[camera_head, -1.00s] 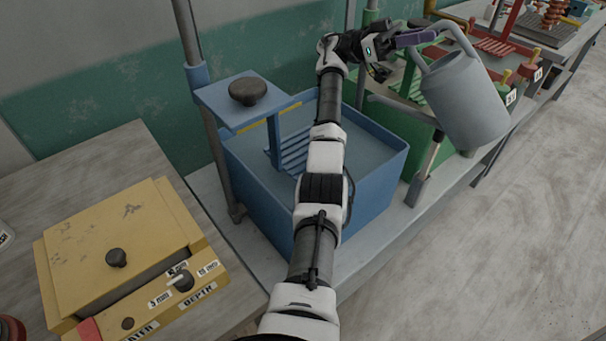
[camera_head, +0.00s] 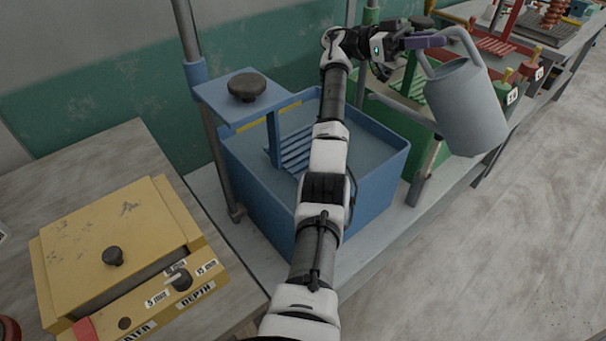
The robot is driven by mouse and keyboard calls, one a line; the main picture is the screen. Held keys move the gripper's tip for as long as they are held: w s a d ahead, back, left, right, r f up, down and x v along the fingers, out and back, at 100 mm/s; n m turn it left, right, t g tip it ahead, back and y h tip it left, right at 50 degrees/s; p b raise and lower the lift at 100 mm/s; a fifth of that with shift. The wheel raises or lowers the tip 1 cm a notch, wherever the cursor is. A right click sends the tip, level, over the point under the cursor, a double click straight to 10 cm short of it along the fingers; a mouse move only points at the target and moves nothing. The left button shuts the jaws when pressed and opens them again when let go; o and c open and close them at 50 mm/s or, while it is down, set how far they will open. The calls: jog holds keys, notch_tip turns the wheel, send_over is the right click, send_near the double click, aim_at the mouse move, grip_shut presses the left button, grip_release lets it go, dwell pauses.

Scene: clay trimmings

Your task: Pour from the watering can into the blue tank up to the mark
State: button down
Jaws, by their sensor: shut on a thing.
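The grey watering can (camera_head: 467,108) hangs in the air at the upper right, tilted, in front of the green machine. My gripper (camera_head: 425,41) is shut on its handle at the top left of the can. The blue tank (camera_head: 372,183) stands in the middle, with a slatted blue rack and a grey surface inside. My arm crosses in front of the tank and hides part of its inside and front wall. A yellow strip shows at the tank's back wall; I cannot tell if it is the mark. The can is to the right of the tank, not over it.
A blue plate with a dark knob (camera_head: 247,87) stands over the tank's back left on a post. A yellow box (camera_head: 115,245) sits on the left table. Green (camera_head: 408,100) and red (camera_head: 497,45) machines stand to the right. The floor at right is clear.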

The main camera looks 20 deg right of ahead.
aim_at(458, 65)
jog(key=shift+r, duration=0.15)
jog(key=shift+s+d+f+t+y+b, duration=0.3)
jog(key=shift+s+d+f+t+b, duration=0.15)
jog(key=shift+s+d+f, duration=0.15)
jog(key=shift+s, duration=0.15)
jog(key=shift+s+d+f+t+y+b, duration=0.35)
jog(key=shift+s+d+f+y+b, duration=0.1)
jog(key=shift+s+f, duration=0.15)
dwell(0.3)
jog(key=shift+f, duration=0.1)
jog(key=shift+s+d+f+t+y+b, duration=0.35)
jog(key=shift+s+d+f+t, duration=0.15)
jog(key=shift+f, duration=0.15)
jog(key=shift+w+r+p, duration=0.1)
jog(key=shift+r+p, duration=0.05)
jog(key=shift+p, duration=0.15)
